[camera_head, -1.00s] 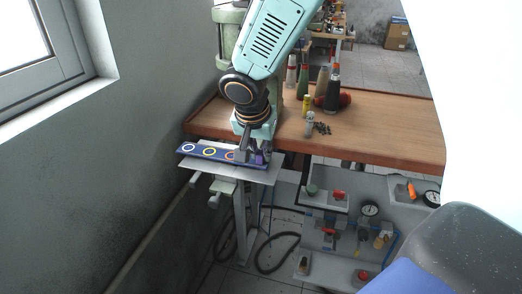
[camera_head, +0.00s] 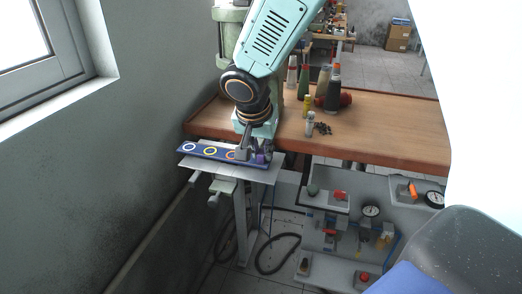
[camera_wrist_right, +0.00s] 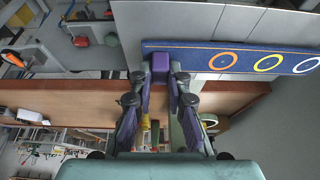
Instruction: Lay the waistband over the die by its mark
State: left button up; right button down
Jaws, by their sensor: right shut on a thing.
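The waistband (camera_head: 199,151) is a dark blue strip with white, yellow and orange rings. It lies over a grey plate (camera_head: 269,172) at the front left of the bench, and it also shows in the wrist view (camera_wrist_right: 197,58). My right gripper (camera_head: 257,157) is at the strip's right end, shut on a purple end piece (camera_wrist_right: 160,66) that seems to belong to the waistband. The arm covers part of the machine. I cannot make out the die or its mark. My left gripper is not in view.
A green machine (camera_head: 228,36) stands on the wooden bench (camera_head: 385,130). Thread cones (camera_head: 333,94) and small dark parts (camera_head: 322,128) sit to its right. A wall is close on the left.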

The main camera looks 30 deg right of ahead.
jog(key=shift+f+b, duration=0.3)
jog(key=shift+b, duration=0.2)
dwell(0.8)
jog(key=c, duration=1.2)
grip_release()
jog(key=v, duration=1.2)
